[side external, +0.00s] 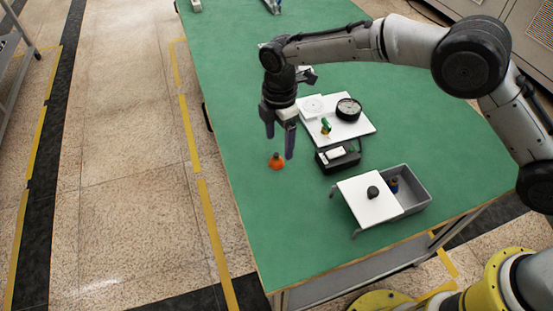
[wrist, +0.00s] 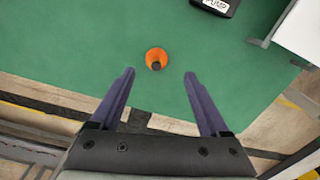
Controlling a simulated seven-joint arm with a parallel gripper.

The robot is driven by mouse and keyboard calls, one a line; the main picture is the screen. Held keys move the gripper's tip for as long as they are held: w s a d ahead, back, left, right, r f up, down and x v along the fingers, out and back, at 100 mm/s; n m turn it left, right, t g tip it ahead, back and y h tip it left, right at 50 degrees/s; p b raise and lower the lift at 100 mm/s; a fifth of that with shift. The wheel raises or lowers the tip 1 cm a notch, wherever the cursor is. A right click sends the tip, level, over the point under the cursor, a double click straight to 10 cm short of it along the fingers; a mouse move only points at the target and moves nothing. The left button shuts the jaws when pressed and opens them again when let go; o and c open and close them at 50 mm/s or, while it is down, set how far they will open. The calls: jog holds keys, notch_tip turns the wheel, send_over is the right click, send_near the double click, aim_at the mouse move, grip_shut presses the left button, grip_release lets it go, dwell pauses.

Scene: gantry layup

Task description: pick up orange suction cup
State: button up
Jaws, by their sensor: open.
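The orange suction cup (side external: 276,161) stands on the green table, near its left edge in the side external view. It has a flared orange base and a dark top. In the wrist view the orange suction cup (wrist: 156,58) lies beyond the fingertips, roughly centred between them. My gripper (side external: 279,146) is open, pointing down above the table close to the cup. In the wrist view the two fingers of my gripper (wrist: 159,72) are spread wide with nothing between them. I cannot tell the exact height of the fingertips above the cup.
A black device (side external: 338,157) with a label sits to the right of the cup. Behind it a white board (side external: 350,128) holds a round black gauge (side external: 348,109) and a green part (side external: 326,125). A grey bin (side external: 413,187) with a white panel (side external: 368,205) stands nearer. Green surface around the cup is clear.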

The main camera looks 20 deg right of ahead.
aim_at(277, 154)
jog(key=shift+w+a+f, duration=0.1)
jog(key=shift+a+f, duration=0.05)
jog(key=shift+f, duration=1.45)
jog(key=shift+w+a+f, duration=0.1)
jog(key=shift+f, duration=1.45)
grip_shut()
